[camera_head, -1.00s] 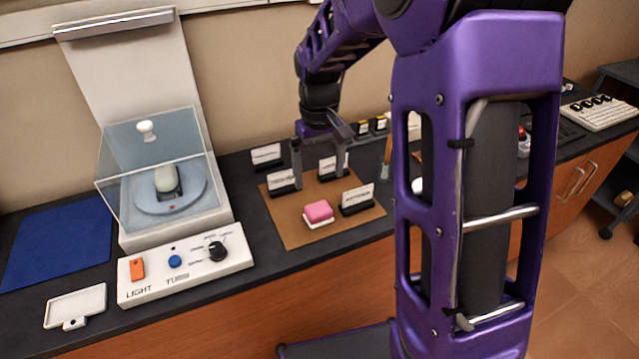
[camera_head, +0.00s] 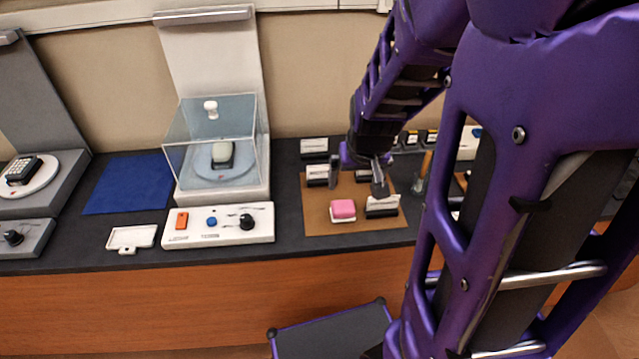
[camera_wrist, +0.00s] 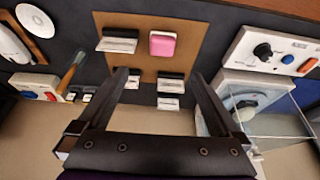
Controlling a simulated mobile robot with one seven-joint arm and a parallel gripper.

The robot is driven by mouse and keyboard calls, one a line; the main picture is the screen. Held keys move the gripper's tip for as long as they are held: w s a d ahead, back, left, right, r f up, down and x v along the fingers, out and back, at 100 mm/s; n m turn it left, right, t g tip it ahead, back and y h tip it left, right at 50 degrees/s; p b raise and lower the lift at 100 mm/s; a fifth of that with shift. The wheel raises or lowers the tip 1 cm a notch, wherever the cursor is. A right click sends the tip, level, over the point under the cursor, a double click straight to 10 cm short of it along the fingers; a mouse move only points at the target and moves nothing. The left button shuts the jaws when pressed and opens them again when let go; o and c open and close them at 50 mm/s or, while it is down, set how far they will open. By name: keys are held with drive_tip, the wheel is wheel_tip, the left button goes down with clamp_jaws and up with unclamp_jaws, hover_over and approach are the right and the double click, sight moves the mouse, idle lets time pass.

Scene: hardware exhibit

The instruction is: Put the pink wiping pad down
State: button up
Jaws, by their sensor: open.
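The pink wiping pad (camera_head: 343,209) lies on the brown board (camera_head: 317,226) on the dark counter, near the board's front edge, with a white layer under it. It also shows in the wrist view (camera_wrist: 162,45) at the top middle, beyond my fingertips. My gripper (camera_head: 357,182) is open and empty above the back part of the board, apart from the pad. In the wrist view its two fingers (camera_wrist: 162,85) are spread wide with nothing between them.
Several card holders with white labels, one of them (camera_head: 382,206) just right of the pad, stand on the board. A clear display case (camera_head: 212,150) with a control panel (camera_head: 218,224) stands to the left. A blue mat (camera_head: 130,184) and a white tray (camera_head: 131,238) lie farther left.

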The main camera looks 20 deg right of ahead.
drive_tip(key=b, duration=0.7)
hover_over(344, 208)
drive_tip(key=s, duration=0.2)
wheel_tip(344, 208, down, 11)
drive_tip(key=shift+r, duration=0.15)
drive_tip(key=shift+b+x, duration=0.95)
drive_tip(key=shift+x, duration=1.95)
drive_tip(key=shift+w+a+r, duration=0.1)
drive_tip(key=shift+w+a, duration=0.05)
drive_tip(key=shift+a, duration=0.05)
